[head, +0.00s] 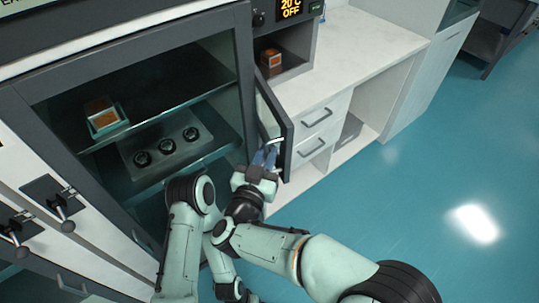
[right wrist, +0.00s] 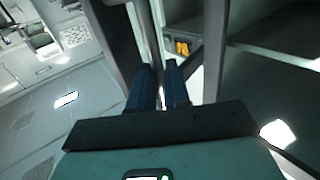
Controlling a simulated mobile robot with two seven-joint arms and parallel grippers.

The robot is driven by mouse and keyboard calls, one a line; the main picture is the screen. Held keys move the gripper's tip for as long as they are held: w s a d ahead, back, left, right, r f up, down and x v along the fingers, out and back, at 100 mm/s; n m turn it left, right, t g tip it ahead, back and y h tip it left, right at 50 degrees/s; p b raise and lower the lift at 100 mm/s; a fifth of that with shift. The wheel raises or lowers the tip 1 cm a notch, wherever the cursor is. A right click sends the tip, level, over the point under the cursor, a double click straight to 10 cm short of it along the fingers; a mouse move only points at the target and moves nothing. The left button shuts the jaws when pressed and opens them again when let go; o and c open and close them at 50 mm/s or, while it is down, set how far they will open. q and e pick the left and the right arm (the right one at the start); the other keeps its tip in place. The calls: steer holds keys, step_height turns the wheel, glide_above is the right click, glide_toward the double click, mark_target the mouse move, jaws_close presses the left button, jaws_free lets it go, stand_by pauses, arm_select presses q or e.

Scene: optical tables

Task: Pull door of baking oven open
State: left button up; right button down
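The baking oven (head: 297,52) stands on the white counter, with a lit display reading 20°C OFF. Its dark-framed door (head: 287,128) is swung well open, standing out towards me. An orange-and-white item (head: 271,62) is inside; an orange item (right wrist: 182,47) also shows in the right wrist view. My right gripper (head: 265,157) is at the door's pale handle (head: 274,142), low on the door. In the right wrist view its blue fingers (right wrist: 160,85) are close together with a narrow gap, apparently around the handle. The exact contact is partly hidden. My left gripper is not visible.
White drawers (head: 318,120) sit below the counter (head: 365,45), close behind the door. The teal floor (head: 420,200) at right is clear.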

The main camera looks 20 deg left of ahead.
steer(key=c, duration=1.3)
jaws_free()
steer(key=s+a, duration=0.1)
steer(key=a+y, duration=0.1)
steer(key=shift+s+a+n+y, duration=0.3)
steer(key=shift+s+n, duration=0.05)
steer(key=shift+n, duration=0.05)
steer(key=shift+a, duration=0.1)
steer(key=s+d, duration=0.3)
steer(key=s, duration=0.9)
steer(key=shift+s+h+b, duration=0.25)
steer(key=shift+h+b, duration=0.15)
steer(key=shift+b, duration=0.05)
